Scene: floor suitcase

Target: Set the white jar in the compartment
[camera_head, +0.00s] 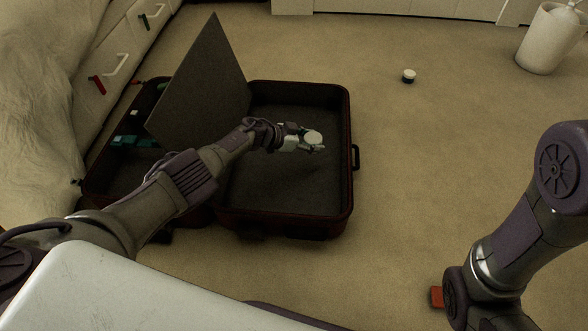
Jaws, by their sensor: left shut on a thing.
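My left gripper (302,143) reaches in from the left over the open right-hand compartment of the dark suitcase (346,125). It is shut on the white jar (314,136), whose round pale top faces up. The jar is over the compartment's dark floor (285,185). I cannot tell whether it touches that floor. My gripper's fingers partly hide the jar's sides. My right arm stands at the right edge, and its gripper is not in view.
A tilted dark panel (205,85) stands between the suitcase halves. Small items lie in the left half. A small white-topped dark container (408,76) stands on the carpet. A white bin (549,40) is at the far right. Drawers (115,65) line the left.

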